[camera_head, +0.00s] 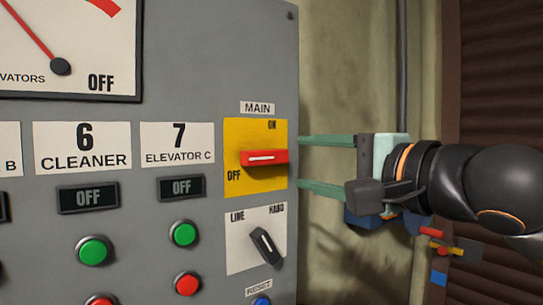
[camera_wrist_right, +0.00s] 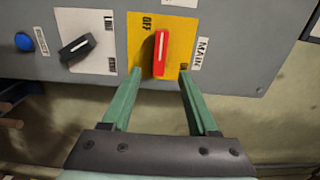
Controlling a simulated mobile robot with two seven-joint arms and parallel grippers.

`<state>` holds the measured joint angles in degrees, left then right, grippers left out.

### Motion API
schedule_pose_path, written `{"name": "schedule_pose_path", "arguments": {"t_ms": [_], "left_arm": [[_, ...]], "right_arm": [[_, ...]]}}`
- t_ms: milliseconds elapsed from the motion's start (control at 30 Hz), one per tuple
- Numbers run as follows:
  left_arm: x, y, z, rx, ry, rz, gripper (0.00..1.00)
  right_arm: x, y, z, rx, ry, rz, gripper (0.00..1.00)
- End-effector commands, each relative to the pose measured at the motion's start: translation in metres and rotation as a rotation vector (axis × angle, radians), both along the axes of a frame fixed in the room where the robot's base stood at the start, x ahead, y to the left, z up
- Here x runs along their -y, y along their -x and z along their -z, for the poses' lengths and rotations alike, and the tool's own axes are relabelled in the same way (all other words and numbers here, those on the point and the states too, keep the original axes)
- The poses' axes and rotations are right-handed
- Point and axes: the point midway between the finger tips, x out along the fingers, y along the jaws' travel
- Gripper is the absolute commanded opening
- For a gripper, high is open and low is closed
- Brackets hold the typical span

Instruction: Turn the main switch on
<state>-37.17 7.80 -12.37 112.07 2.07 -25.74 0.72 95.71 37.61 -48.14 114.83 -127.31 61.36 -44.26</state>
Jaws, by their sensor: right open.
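The main switch is a red handle (camera_head: 264,157) on a yellow plate (camera_head: 240,130) marked ON at the top and OFF at the lower left, under a MAIN label. In the head view the handle lies horizontally. My right gripper (camera_head: 302,161) is open, at the right edge of the panel, its two green fingers one above the other and pointing at the plate. In the right wrist view the red handle (camera_wrist_right: 160,52) sits between and just ahead of the open fingertips (camera_wrist_right: 160,73), with nothing held. Contact with the plate cannot be told. My left gripper is not in view.
The grey panel (camera_head: 210,90) also carries a black LINE/HARD selector (camera_head: 265,245) below the main switch, a blue reset button (camera_head: 261,300), green and red buttons, and a gauge at upper left. A wall and a vertical pipe (camera_head: 402,60) stand behind my right arm.

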Motion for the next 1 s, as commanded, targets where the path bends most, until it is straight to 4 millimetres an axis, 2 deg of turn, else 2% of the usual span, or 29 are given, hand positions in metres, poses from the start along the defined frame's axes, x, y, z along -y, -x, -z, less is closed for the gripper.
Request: {"name": "schedule_pose_path", "arguments": {"t_ms": [200,400,600,867,1000], "left_arm": [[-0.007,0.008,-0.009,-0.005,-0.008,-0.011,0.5],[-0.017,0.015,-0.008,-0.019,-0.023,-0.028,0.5],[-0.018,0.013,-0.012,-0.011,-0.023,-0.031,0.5],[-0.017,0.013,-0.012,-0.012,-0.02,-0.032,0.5],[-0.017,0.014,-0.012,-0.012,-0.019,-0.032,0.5]], "right_arm": [[-0.029,-0.038,-0.002,-0.006,-0.001,-0.004,0.6],[-0.048,-0.065,-0.002,-0.004,-0.002,-0.004,0.6],[-0.056,-0.076,0.0,-0.003,-0.002,-0.004,0.6],[-0.057,-0.078,0.001,-0.003,-0.002,-0.004,0.6],[-0.057,-0.077,0.001,-0.003,-0.002,-0.004,0.48]]}}
